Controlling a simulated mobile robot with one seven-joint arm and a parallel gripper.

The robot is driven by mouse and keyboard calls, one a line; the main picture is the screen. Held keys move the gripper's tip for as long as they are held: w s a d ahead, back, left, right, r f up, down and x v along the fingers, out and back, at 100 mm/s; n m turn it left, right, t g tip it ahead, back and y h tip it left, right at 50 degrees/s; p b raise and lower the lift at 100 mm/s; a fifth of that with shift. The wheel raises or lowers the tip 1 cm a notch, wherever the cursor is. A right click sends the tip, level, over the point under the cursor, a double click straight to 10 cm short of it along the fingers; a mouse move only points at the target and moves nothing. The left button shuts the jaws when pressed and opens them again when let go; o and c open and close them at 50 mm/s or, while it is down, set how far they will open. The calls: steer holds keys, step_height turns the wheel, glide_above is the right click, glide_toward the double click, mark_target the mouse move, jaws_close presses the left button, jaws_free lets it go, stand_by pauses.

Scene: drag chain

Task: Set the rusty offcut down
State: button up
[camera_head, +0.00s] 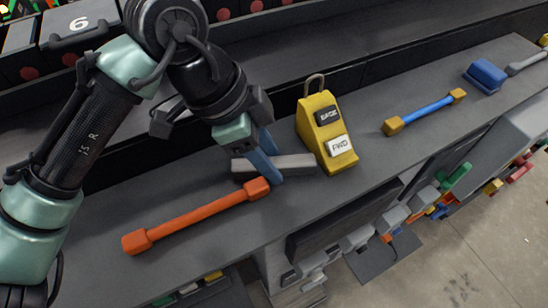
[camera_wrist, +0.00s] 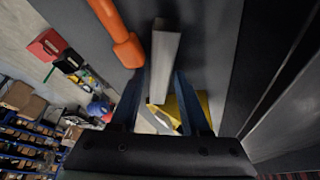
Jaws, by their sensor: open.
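A plain grey-brown bar (camera_head: 293,164), the piece that best fits the offcut, lies on the grey bench under my gripper. No clear rust shows on it. My gripper (camera_head: 268,176) points down at the bar with its blue fingers apart. In the wrist view the bar (camera_wrist: 164,62) runs lengthwise between the two open fingers (camera_wrist: 160,95), with a gap visible at the sides. The bar looks to be resting on the bench; its underside is hidden. Part of its middle is hidden by the fingers in the head view.
An orange bar (camera_head: 197,215) with block ends lies just in front and left. A yellow wedge-shaped box (camera_head: 325,130) with two labelled buttons stands close right. A blue bar with yellow ends (camera_head: 425,111) and a blue block (camera_head: 485,74) lie farther right. The bench's front edge is near.

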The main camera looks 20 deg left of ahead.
steer(key=shift+f, duration=0.1)
steer(key=shift+c, duration=0.3)
jaws_close()
